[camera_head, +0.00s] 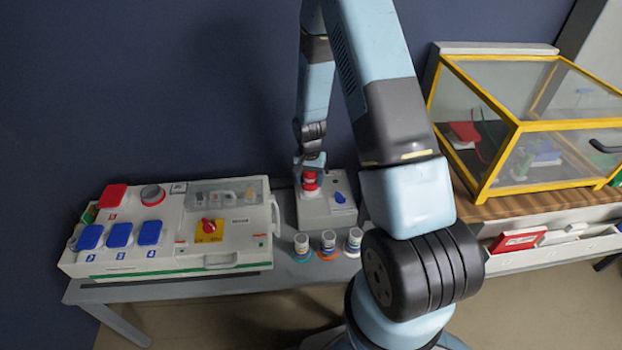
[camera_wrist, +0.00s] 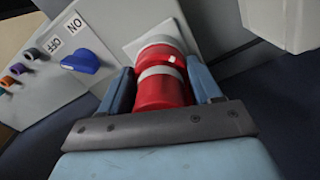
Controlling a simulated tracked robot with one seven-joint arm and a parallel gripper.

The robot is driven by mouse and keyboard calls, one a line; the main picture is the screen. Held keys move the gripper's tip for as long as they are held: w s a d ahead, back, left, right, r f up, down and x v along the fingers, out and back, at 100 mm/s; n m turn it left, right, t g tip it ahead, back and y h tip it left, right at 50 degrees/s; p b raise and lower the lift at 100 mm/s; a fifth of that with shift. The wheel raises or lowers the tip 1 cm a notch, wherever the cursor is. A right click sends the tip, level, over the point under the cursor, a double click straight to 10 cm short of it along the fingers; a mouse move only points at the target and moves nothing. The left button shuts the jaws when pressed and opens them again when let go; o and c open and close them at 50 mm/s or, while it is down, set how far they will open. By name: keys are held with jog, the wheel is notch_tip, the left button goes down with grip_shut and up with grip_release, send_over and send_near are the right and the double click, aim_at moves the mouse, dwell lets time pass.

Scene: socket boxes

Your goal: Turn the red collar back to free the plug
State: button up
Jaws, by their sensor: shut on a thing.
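The red collar (camera_wrist: 160,88) sits on a plug that stands out from a white socket plate on a light grey box (camera_head: 325,210). In the wrist view a pale grey band runs round the red body. My gripper (camera_wrist: 162,90) has one blue finger on each side of the red body and is shut on it. In the head view the red part (camera_head: 310,181) shows just under my gripper (camera_head: 311,166), on the left of the box. A blue knob (camera_wrist: 81,58) on the same box lies beside marks reading ON and OFF.
A larger socket box (camera_head: 240,226) with blue and red covers and a red switch (camera_head: 208,226) stands to the left. Several small round plugs (camera_head: 328,240) stand in front of the grey box. A yellow-framed clear case (camera_head: 500,150) is at the right.

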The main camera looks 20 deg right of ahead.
jog(key=n, duration=0.5)
jog(key=shift+s+d, duration=0.1)
jog(key=shift+d, duration=0.05)
jog(key=n, duration=0.5)
jog(key=shift+d+n, duration=0.1)
jog(key=shift+n, duration=0.2)
dwell(0.3)
jog(key=o, duration=1.1)
jog(key=shift+c, duration=0.2)
notch_tip(320, 180, up, 14)
jog(key=shift+f, duration=0.15)
